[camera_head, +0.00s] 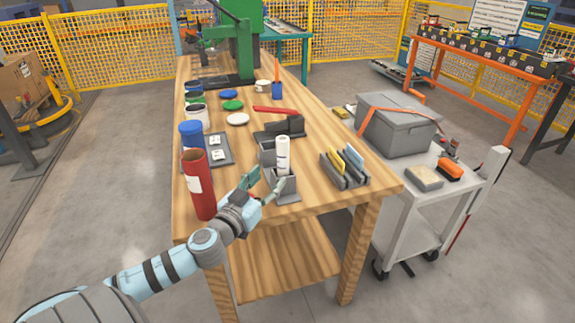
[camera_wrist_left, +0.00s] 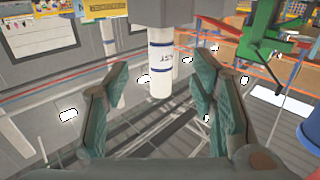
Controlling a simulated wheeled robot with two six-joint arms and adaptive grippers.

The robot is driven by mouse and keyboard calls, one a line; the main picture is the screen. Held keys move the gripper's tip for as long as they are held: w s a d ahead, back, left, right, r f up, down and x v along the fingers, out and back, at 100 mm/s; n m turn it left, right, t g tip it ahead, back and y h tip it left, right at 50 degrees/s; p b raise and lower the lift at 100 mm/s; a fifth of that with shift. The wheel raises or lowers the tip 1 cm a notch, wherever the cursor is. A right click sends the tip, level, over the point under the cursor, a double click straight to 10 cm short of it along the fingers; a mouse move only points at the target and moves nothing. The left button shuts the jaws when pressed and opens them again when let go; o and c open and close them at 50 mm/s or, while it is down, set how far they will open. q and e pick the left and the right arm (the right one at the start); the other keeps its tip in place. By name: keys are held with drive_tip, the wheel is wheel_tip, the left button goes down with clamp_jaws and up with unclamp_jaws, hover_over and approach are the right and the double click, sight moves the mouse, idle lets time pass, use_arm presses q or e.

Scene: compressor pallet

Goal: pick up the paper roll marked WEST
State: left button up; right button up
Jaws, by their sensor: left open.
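A white paper roll (camera_head: 283,156) stands upright in a grey holder (camera_head: 285,187) near the front of the wooden table. In the left wrist view the roll (camera_wrist_left: 161,72) has dark blue bands and part of a word, of which I can read only "ST". My left gripper (camera_head: 265,186) is open and empty, just left of and in front of the holder, lower than the roll's top. In the left wrist view the roll shows between its two green finger pads, apparently beyond them and not gripped. My right gripper is not in view.
A red cylinder (camera_head: 199,186) and a blue-lidded container (camera_head: 190,134) stand left of my gripper. A grey rack (camera_head: 345,170) with yellow and blue cards is to the right. A black device with a red handle (camera_head: 275,110) lies behind. A grey cart (camera_head: 425,190) stands right of the table.

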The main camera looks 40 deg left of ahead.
sight(280, 163)
use_arm(q)
drive_tip(key=w, duration=0.1)
drive_tip(key=w+a, duration=0.1)
drive_tip(key=w, duration=0.1)
drive_tip(key=shift+a+r, duration=0.1)
drive_tip(key=w, duration=0.2)
drive_tip(key=w+p, duration=0.1)
drive_tip(key=w, duration=0.1)
drive_tip(key=w+p, duration=0.1)
drive_tip(key=w, duration=0.1)
drive_tip(key=shift+w+a+r, duration=0.1)
drive_tip(key=shift+a+r, duration=0.1)
drive_tip(key=shift+a, duration=0.05)
clamp_jaws()
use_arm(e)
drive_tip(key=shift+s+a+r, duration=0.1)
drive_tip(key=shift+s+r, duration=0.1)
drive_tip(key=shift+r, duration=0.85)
